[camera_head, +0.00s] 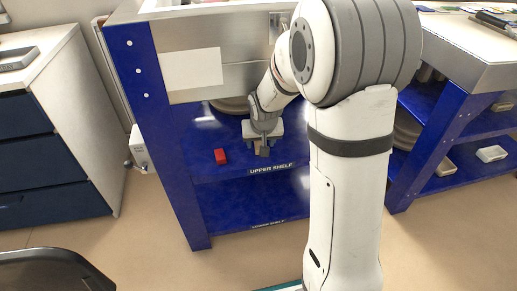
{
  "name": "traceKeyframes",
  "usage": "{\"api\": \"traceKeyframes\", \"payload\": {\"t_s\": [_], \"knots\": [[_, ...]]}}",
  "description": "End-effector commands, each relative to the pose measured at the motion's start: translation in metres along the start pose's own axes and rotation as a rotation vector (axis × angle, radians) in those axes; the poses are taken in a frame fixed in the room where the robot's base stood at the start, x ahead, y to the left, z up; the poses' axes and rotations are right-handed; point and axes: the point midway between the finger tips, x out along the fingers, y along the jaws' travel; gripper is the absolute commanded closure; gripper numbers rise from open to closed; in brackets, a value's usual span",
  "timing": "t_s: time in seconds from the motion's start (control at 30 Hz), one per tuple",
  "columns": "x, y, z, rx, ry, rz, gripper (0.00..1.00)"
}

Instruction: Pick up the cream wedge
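My gripper (263,149) points down over the upper shelf (240,170) of the blue stand, near its front edge. A small tan patch (257,147) shows at the fingertips. It may be part of the cream wedge, but it is too small and too covered by my gripper to tell. I see no other clear sign of the cream wedge. Whether the fingers are open or shut on something cannot be made out.
A round pale disc (231,105) lies farther back on the shelf. The blue side panel (150,110) bounds the shelf at left. A lower shelf (250,205) below looks clear.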

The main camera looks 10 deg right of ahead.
Motion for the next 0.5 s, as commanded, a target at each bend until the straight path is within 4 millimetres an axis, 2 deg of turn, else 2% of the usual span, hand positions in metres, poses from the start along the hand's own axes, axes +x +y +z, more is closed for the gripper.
{"api": "traceKeyframes", "payload": {"t_s": [0.03,0.2,0.47,0.5], "knots": [[0.015,0.000,0.003,0.000,-0.004,0.000,0.47],[0.040,0.000,0.003,0.000,-0.002,0.000,0.47],[0.042,-0.001,0.001,-0.001,-0.001,-0.001,0.47],[0.042,-0.001,0.001,-0.001,-0.001,-0.001,0.50]]}}
